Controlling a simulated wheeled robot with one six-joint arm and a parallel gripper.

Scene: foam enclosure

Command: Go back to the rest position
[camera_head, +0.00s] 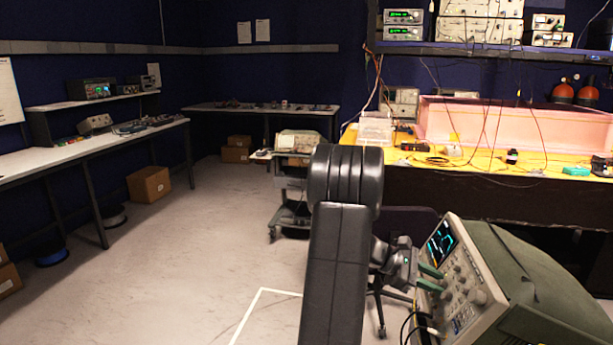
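My black arm (341,250) rises in the middle of the head view and bends over at its top. My gripper (431,278) shows low, right of the arm, pointing right. Its two green fingers look apart, with a gap and nothing visible between them. The fingertips overlap the left edge of an oscilloscope (535,285) in the picture; I cannot tell whether they touch it. Part of the wrist is hidden behind the arm.
The oscilloscope, screen lit, fills the lower right, with cables at its front. A yellow-topped bench (400,155) with a pink foam enclosure (515,125) stands behind. A cart (290,190) stands behind the arm. The floor (190,245) at left is open, beside a long bench (80,150).

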